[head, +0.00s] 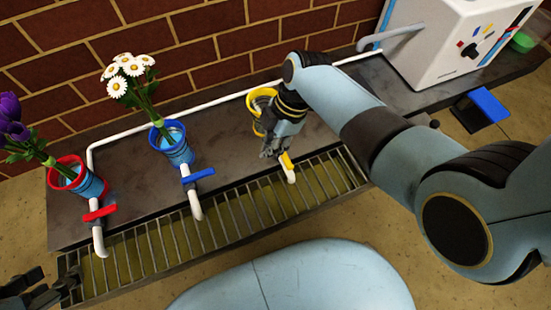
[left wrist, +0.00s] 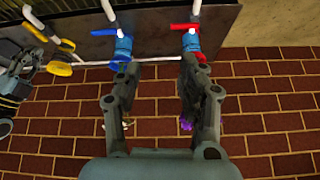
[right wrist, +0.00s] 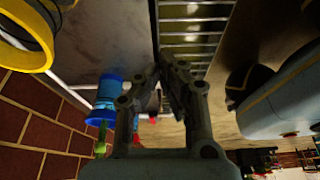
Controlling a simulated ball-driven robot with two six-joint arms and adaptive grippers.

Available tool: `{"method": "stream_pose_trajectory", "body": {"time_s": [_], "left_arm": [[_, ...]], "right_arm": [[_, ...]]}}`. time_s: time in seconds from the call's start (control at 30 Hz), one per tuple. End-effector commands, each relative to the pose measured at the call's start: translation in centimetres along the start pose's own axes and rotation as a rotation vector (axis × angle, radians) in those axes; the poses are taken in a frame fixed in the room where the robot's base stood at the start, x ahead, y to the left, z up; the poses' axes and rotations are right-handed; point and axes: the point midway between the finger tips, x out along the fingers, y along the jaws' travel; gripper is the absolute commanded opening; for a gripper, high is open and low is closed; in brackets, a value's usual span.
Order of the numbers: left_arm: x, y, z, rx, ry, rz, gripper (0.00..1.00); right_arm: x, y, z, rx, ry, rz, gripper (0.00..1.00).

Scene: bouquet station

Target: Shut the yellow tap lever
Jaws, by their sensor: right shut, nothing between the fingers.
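The yellow tap lever (head: 286,160) sits on the white spout at the right end of the tap row. It lies roughly in line with the spout, while the blue lever (head: 198,175) and red lever (head: 99,213) lie crosswise. My right gripper (head: 268,153) is shut and empty, just left of the yellow lever; I cannot tell if they touch. Its closed fingers show in the right wrist view (right wrist: 168,68), where the yellow lever is not seen. My left gripper (head: 45,293) is at the lower left corner. In the left wrist view (left wrist: 152,70) its fingers stand apart, empty.
A yellow vase (head: 261,101) stands behind my right gripper. A blue vase (head: 177,155) with daisies and a red vase (head: 86,184) with purple flowers stand left. A metal drain grate (head: 220,222) runs along the front. A white machine (head: 440,40) stands back right.

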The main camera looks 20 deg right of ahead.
Motion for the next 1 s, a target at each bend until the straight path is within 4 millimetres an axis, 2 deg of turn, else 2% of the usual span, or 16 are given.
{"method": "stream_pose_trajectory", "body": {"time_s": [0.03,0.3,0.6,0.7,0.87,1.0], "left_arm": [[0.8,0.1,0.7,0.0,0.024,-0.002,0.4],[2.9,0.2,1.6,0.006,0.208,-0.01,0.4],[3.5,0.7,3.0,0.019,0.415,-0.011,0.4],[3.0,0.7,0.3,0.028,0.54,-0.013,0.4],[1.7,0.9,-2.9,0.046,0.732,-0.013,0.4],[0.3,0.9,-6.1,0.058,0.853,-0.015,0.4]], "right_arm": [[1.0,-0.2,0.1,0.001,0.001,-0.004,0.0],[3.5,-0.2,0.2,0.001,-0.001,-0.005,0.0],[6.2,-0.2,0.1,0.002,0.0,-0.005,0.0],[7.0,-0.2,0.2,0.001,-0.001,-0.004,0.0],[8.5,-0.2,0.2,0.002,-0.001,-0.005,0.0],[7.9,-0.1,1.1,0.002,-0.002,-0.002,0.0]]}}
